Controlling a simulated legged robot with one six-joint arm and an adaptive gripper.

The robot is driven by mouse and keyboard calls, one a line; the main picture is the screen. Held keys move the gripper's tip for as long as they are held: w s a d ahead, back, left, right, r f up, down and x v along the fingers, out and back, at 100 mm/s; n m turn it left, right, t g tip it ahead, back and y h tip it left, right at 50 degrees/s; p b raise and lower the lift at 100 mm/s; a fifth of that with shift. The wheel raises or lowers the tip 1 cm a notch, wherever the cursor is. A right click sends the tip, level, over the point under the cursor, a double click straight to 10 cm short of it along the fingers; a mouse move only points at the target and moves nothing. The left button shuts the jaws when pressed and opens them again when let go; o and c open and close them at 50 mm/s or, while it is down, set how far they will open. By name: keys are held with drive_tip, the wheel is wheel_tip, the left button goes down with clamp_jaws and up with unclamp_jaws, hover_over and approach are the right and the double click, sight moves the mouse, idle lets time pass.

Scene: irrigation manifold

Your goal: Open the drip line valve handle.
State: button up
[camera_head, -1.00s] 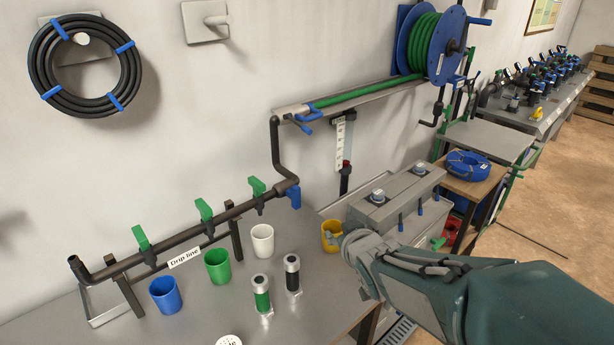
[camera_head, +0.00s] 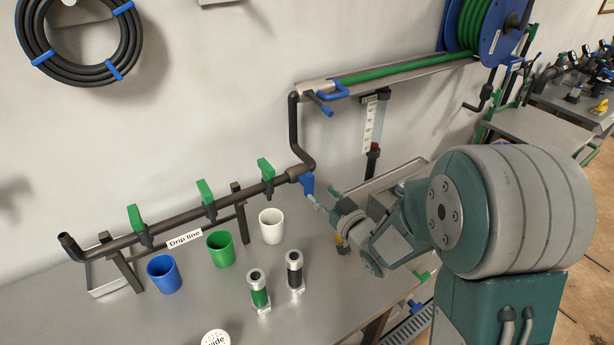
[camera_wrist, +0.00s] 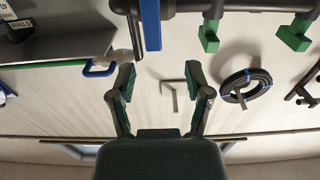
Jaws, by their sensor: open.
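A dark pipe (camera_head: 190,216) labelled "Drip line" runs along the wall above the bench. Its right end carries a blue handle (camera_head: 307,184). Several green handles, including one (camera_head: 265,168) nearest the blue one, stand up along the pipe. My gripper (camera_head: 324,198) is just right of and slightly below the blue handle, with its fingers toward it. In the wrist view the blue handle (camera_wrist: 151,25) lies beyond the open, empty fingers (camera_wrist: 161,76), left of the middle of the gap. I see no contact.
Blue (camera_head: 164,274), green (camera_head: 220,249) and white (camera_head: 271,226) cups stand in front of the pipe. Two cylinders, one green (camera_head: 258,291) and one dark (camera_head: 295,270), stand nearer. A shelf (camera_head: 400,70) with a green hose is above right. The bench's left front is clear.

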sight(312, 180)
drive_tip(key=x, duration=0.4)
drive_tip(key=d+x, duration=0.1)
drive_tip(key=x, duration=0.1)
drive_tip(key=shift+w+a, duration=0.1)
drive_tip(key=shift+w, duration=0.3)
drive_tip(key=shift+w+a, duration=0.35)
drive_tip(key=shift+a, duration=0.35)
drive_tip(key=shift+d, duration=0.3)
clamp_jaws()
